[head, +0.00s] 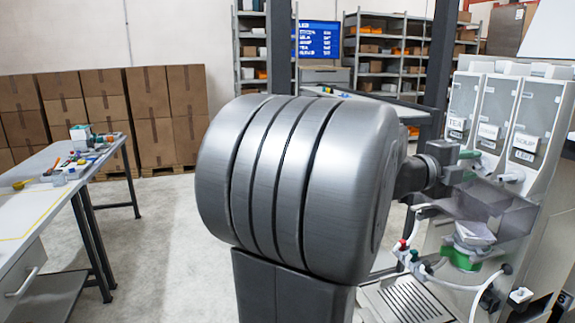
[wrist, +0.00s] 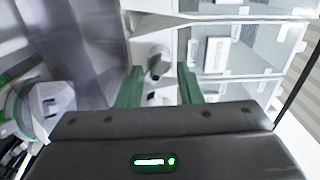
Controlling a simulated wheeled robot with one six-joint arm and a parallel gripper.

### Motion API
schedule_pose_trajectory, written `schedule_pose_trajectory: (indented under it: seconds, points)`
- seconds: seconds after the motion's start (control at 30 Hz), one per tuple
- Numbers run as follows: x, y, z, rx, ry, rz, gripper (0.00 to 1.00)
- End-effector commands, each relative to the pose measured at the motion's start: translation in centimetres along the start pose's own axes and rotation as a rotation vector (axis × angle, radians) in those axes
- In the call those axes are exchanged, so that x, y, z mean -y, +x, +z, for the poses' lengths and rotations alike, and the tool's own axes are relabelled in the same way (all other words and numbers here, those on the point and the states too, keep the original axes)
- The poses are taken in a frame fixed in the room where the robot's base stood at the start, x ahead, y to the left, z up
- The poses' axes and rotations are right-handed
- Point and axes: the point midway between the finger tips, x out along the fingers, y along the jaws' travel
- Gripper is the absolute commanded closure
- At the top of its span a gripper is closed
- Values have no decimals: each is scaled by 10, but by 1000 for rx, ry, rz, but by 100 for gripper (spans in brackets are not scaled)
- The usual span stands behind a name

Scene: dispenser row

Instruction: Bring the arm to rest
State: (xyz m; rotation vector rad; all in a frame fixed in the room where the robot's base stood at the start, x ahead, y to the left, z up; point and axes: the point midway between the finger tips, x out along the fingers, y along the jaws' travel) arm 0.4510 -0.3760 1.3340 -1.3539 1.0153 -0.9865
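My gripper (wrist: 160,82) is open in the wrist view, its two green fingers well apart with nothing held between them. A dark-tipped dispenser spout (wrist: 156,66) shows beyond the gap; I cannot tell whether the fingers touch it. In the head view my gripper (head: 468,167) is at the front of the dispensers (head: 490,118), just below the one labelled TEA. My large grey arm link fills the middle of that view and hides part of the arm.
A pale cup-like item (head: 474,233) sits over a green part (head: 461,259) below my gripper. Hoses and a grated tray (head: 398,300) are near it. A workbench (head: 30,212) stands at left, with boxes (head: 150,105) behind. The floor between is clear.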

Motion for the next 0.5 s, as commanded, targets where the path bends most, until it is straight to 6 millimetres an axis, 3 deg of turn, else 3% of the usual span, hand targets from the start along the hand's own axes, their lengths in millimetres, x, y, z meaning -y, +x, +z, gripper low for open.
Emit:
schedule_pose_trajectory:
  seconds: [0.5]
  points:
    - [4, 0, 1, -1, -506, 1, 67]
